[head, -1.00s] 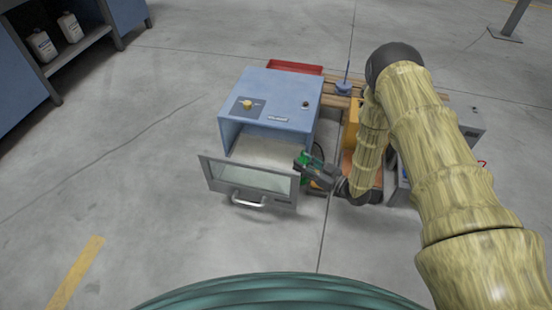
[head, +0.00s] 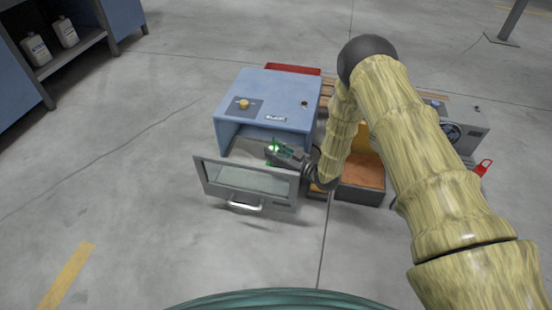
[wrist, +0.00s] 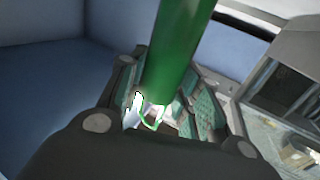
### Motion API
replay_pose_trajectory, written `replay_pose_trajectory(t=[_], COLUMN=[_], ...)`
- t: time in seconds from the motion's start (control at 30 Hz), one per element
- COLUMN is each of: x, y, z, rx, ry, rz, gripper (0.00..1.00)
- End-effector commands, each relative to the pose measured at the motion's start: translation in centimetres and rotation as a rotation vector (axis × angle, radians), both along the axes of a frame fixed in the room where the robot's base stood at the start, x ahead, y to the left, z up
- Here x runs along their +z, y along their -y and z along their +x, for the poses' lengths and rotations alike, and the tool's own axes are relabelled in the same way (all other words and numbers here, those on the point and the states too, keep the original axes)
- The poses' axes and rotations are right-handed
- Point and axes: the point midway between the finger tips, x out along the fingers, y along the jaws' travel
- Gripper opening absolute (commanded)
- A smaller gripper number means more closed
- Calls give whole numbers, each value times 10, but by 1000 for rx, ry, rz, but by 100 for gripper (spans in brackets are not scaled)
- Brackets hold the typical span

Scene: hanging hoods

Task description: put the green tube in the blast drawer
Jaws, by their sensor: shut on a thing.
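The green tube (wrist: 182,45) is between the fingers of my gripper (wrist: 158,110) in the wrist view, and they are shut on it. In the head view the gripper (head: 272,152) is over the pulled-out blast drawer, behind its front. Only a small green part of the tube (head: 274,147) shows there. The blast drawer (head: 245,180) has a grey frame with a glass pane and a silver handle. It stands open from the blue cabinet (head: 265,100). The gripper hides part of the drawer's inside, and I cannot tell the tube's height above its floor.
An open orange-lined bin (head: 362,170) stands right of the cabinet, beside my arm. A grey machine (head: 458,128) and a red-handled thing (head: 484,168) are farther right. A red tray (head: 293,68) lies behind the cabinet. The floor to the left is clear.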

Motion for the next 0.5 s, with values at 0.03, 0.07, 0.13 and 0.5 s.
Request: replay_pose_trajectory(t=[0.03,0.07,0.13,0.5], x=[-15,-18,-22,-24], y=[1,1,0,1], z=[0,0,0,0], rx=[-1,0,0,0], ry=[-1,0,0,0], rz=[0,0,0,0], gripper=[2,2,2,2])
